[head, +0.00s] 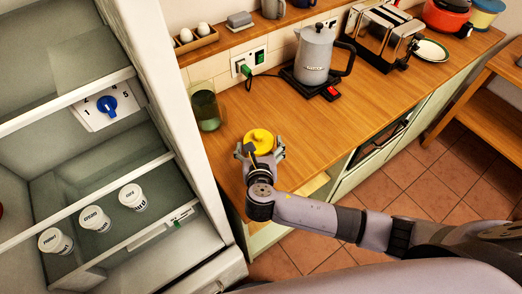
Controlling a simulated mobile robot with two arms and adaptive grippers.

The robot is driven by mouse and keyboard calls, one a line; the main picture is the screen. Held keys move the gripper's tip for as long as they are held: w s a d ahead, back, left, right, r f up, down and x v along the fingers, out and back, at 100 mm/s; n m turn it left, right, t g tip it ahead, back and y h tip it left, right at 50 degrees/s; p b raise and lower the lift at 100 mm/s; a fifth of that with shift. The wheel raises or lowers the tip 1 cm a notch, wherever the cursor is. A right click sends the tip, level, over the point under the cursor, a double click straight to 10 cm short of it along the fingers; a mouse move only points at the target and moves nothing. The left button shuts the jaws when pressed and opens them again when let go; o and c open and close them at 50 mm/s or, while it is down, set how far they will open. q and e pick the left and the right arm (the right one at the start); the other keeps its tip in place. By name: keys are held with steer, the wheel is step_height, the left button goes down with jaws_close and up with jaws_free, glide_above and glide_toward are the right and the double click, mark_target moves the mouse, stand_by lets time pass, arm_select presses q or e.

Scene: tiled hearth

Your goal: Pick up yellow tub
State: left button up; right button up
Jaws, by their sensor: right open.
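The yellow tub (259,139) stands on the wooden counter near its left end, close to the fridge. It is round, and its top shows a raised knob or handle. My right gripper (260,152) is at the tub, with its open fingers on the tub's left and right sides. The gripper hides the tub's lower front. I cannot tell whether the fingers touch the tub. My left gripper is not in view.
A green glass jar (206,110) stands behind and left of the tub. A grey kettle (314,55) and a toaster (378,38) are farther right on the counter (290,110). The open fridge (190,130) is close on the left, with several white pots inside. Clear counter lies right of the tub.

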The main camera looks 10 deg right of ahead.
steer(key=shift+w+f, duration=0.1)
steer(key=shift+w, duration=0.05)
steer(key=shift+c, duration=0.6)
steer(key=c, duration=1.7)
